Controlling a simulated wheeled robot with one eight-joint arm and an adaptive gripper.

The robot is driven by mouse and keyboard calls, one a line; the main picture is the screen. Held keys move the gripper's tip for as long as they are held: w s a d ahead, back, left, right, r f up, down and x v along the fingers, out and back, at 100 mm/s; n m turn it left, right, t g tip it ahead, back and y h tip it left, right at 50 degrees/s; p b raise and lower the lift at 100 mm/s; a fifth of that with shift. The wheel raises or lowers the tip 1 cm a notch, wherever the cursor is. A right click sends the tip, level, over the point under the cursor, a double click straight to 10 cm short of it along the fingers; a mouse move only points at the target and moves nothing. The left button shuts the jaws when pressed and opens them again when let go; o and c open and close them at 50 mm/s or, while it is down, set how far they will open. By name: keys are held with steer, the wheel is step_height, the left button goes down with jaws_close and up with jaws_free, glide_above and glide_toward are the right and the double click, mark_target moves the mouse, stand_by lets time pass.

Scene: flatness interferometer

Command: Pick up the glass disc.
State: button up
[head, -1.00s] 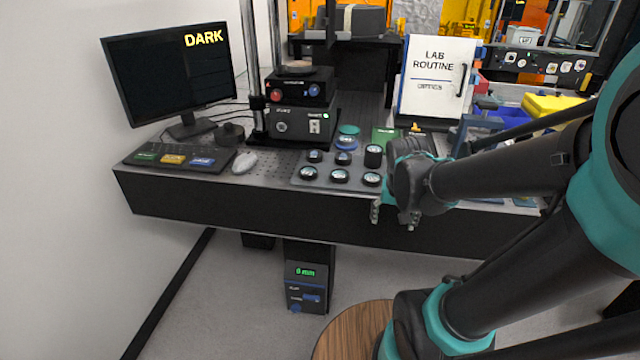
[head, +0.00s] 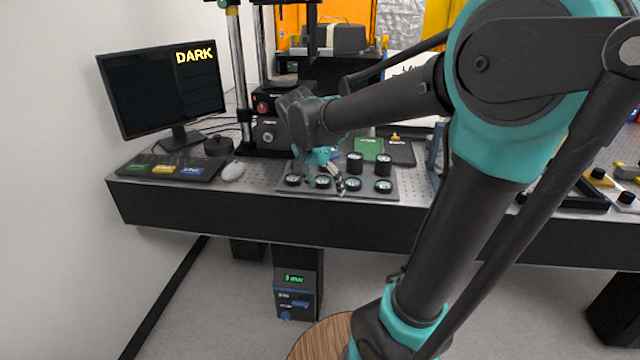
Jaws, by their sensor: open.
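A grey tray (head: 369,179) on the bench holds several short black round pieces with pale tops, such as one at the tray's right (head: 383,166). I cannot tell which piece, if any, is the glass disc. My gripper (head: 324,178) points down over the tray's left-middle part, its fingers apart with nothing seen between them. The fingers overlap the front row in the picture, and I cannot tell whether they touch anything. My wrist and forearm hide the back left of the tray and part of the instrument (head: 265,136) behind.
A green item (head: 368,149) lies behind the tray. My arm covers the bench's right-middle.

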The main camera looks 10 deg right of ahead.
steer(key=w+a+r+m+h, duration=0.3)
steer(key=w+a+r+m, duration=0.25)
steer(key=a+r, duration=0.5)
glide_toward(323, 179)
steer(key=f, duration=0.1)
steer(key=d+f+m, duration=0.1)
steer(key=shift+f, duration=0.3)
steer(key=shift+x, duration=2.7)
steer(key=shift+w+d+r, duration=0.1)
steer(key=shift+w+d, duration=0.05)
steer(key=shift+w, duration=0.05)
steer(key=c, duration=1.3)
steer(key=shift+r, duration=0.1)
